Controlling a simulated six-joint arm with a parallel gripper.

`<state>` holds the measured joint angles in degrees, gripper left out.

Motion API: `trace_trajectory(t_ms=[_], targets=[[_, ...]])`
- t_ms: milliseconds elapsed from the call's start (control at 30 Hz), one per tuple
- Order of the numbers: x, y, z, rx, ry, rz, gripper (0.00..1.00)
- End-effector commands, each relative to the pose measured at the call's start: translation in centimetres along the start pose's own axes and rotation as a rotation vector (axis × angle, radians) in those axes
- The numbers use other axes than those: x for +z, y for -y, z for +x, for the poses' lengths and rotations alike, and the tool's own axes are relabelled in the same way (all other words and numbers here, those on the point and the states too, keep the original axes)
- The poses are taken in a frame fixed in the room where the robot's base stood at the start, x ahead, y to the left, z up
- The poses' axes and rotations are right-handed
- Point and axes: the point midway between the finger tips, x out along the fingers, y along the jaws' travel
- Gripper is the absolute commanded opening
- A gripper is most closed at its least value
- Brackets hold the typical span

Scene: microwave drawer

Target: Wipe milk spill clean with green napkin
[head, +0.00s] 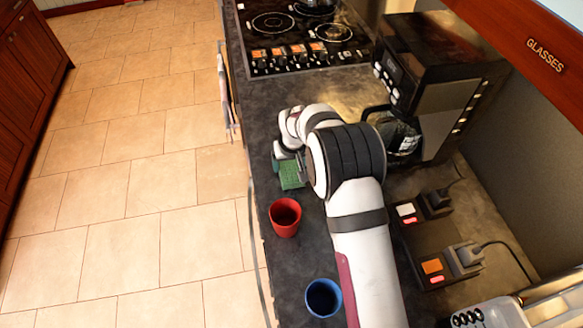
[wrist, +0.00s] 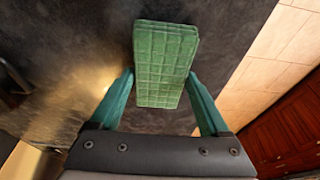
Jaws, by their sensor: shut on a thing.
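A green napkin (wrist: 166,60), a folded block with a grid pattern, is held between the two teal fingers of my gripper (wrist: 161,78) in the wrist view. In the head view the napkin (head: 292,175) is at the counter's front side, just behind the red cup, with my gripper (head: 283,167) around it. I cannot tell whether the napkin touches the counter. No milk spill can be clearly made out. A pale sheen on the dark counter (wrist: 60,60) looks like reflected light, and my arm covers part of the counter.
A red cup (head: 285,217) stands close in front of the napkin, and a blue cup (head: 323,298) is nearer. A coffee machine (head: 440,75) with a dark pot (head: 402,138) stands to the right. A stove (head: 300,35) is at the back. The counter drops to a tiled floor (head: 150,150) on the left.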

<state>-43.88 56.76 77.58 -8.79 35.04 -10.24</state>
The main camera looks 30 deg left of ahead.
Motion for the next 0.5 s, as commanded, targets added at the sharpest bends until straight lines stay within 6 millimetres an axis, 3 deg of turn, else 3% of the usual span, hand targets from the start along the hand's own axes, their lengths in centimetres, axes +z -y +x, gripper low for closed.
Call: trace_trajectory(t_ms=[500], targets=[[-3.7,0.0,1.1,0.000,-0.001,0.000,0.09]])
